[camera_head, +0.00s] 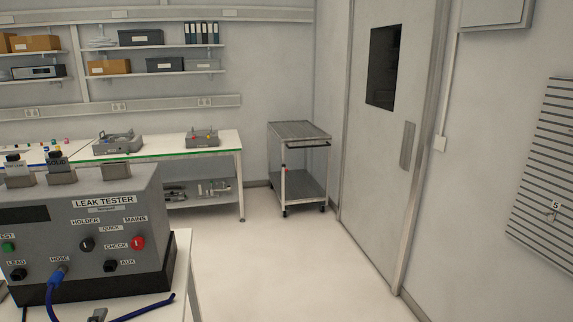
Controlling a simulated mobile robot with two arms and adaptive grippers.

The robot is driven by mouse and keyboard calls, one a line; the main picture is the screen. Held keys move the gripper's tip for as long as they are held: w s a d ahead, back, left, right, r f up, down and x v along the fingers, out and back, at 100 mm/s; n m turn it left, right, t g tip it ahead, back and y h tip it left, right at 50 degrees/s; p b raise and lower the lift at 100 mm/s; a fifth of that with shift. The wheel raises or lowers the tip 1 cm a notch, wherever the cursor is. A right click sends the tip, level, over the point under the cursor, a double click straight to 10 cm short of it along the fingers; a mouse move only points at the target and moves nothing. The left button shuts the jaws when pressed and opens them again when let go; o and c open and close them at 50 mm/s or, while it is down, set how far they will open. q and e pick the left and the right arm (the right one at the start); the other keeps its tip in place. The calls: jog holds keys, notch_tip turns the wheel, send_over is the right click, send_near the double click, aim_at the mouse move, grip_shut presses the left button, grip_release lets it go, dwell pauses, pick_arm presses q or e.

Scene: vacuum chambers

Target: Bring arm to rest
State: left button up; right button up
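Neither of my arms nor grippers can be made out in the head view. A grey leak tester (112,225) stands on a white table at the lower left. A blue hose (53,294) is at its socket labelled HOSE and runs down out of view; a blue line also lies on the table to the right. A small grey piece (97,315) shows at the bottom edge; I cannot tell what it is. Holders with labelled parts (56,165) sit on top of the tester.
A workbench (165,149) with grey trays (118,141) stands along the back wall under shelves (150,75). A grey wheeled cart (300,133) stands in the corner left of a closed door (384,150). A slatted panel (545,170) hangs at right. The middle floor (290,265) is clear.

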pick_arm(q)
jog(key=s+d+f+n+g+h, duration=0.1)
jog(key=s+d+f+n+g, duration=0.1)
jog(key=s+f+n+g, duration=0.3)
jog(key=s+d+f+n+g, duration=0.2)
jog(key=s+d+f+n, duration=0.15)
jog(key=f, duration=0.45)
jog(key=s+d+f+n+g+h, duration=0.25)
jog(key=s+d+f, duration=0.2)
jog(key=s, duration=0.25)
jog(key=s+d+f+n+g+h, duration=0.1)
jog(key=s+d+f+n+g, duration=0.1)
jog(key=s+d+f+g, duration=0.25)
jog(key=s+f+g+b, duration=0.1)
jog(key=s+f, duration=0.2)
jog(key=f, duration=2.2)
jog(key=s+a+f+g+b, duration=0.1)
jog(key=s+a+f, duration=0.2)
jog(key=s+f, duration=1.3)
jog(key=shift+s+f+m, duration=0.3)
jog(key=shift+s, duration=0.1)
pick_arm(e)
notch_tip(320, 180, down, 2)
jog(key=shift+w+a+f, duration=0.1)
